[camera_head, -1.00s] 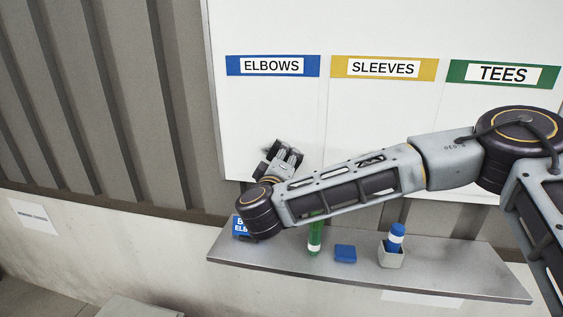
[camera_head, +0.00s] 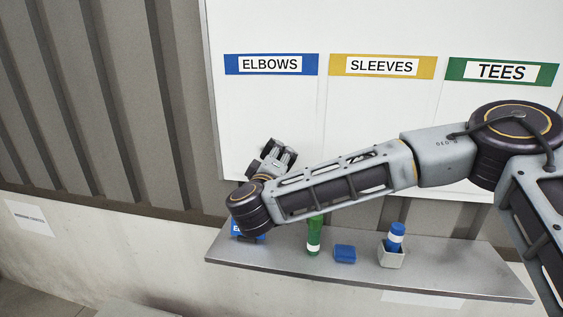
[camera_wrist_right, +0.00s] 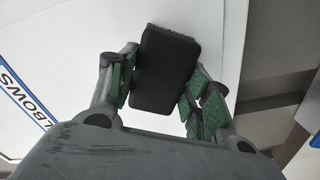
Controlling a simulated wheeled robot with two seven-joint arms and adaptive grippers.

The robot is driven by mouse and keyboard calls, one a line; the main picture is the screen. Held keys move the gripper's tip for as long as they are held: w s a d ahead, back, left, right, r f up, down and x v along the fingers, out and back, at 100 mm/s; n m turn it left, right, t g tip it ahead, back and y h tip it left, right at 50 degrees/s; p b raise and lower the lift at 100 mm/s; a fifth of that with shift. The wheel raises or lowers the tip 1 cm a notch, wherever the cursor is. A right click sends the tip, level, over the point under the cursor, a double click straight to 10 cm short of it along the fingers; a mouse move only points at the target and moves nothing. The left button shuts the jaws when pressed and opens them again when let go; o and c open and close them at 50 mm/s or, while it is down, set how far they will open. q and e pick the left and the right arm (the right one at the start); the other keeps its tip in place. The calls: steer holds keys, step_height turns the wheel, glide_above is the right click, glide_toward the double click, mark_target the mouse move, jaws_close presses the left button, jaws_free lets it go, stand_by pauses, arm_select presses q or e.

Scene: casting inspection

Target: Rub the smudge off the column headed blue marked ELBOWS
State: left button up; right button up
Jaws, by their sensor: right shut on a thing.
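The column under the blue header marked ELBOWS (camera_head: 271,65) is the left one on the whiteboard (camera_head: 380,120). My right gripper (camera_head: 277,152) is at the lower part of that column, close to the board. In the right wrist view my right gripper (camera_wrist_right: 163,90) is shut on a dark, block-shaped eraser (camera_wrist_right: 165,70), with a green-padded finger on each side. The eraser is in front of the white board face; I cannot tell whether it touches. I see no clear smudge; the gripper and eraser hide part of the lower column. My left gripper is not in view.
Below the board is a grey shelf (camera_head: 440,277). On it are a blue labelled box (camera_head: 238,229) partly behind my arm, a green marker (camera_head: 314,238), a blue block (camera_head: 345,253) and a light cup (camera_head: 391,257) holding a blue-and-white marker (camera_head: 396,235). Yellow SLEEVES (camera_head: 383,66) and green TEES (camera_head: 503,71) headers are to the right.

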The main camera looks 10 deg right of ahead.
mark_target(260, 157)
steer(key=a, duration=0.2)
steer(key=shift+w+a+b, duration=0.35)
steer(key=shift+w, duration=0.05)
stand_by(0.3)
steer(key=shift+w+a, duration=0.3)
steer(key=shift+a, duration=0.65)
steer(key=shift+w+a+r+b, duration=0.1)
steer(key=shift+w+a+b, duration=0.1)
steer(key=shift+a, duration=0.25)
steer(key=shift+w+a+b, duration=0.15)
steer(key=shift+a+b, duration=0.05)
steer(key=shift+a, duration=0.2)
steer(key=shift+s, duration=0.15)
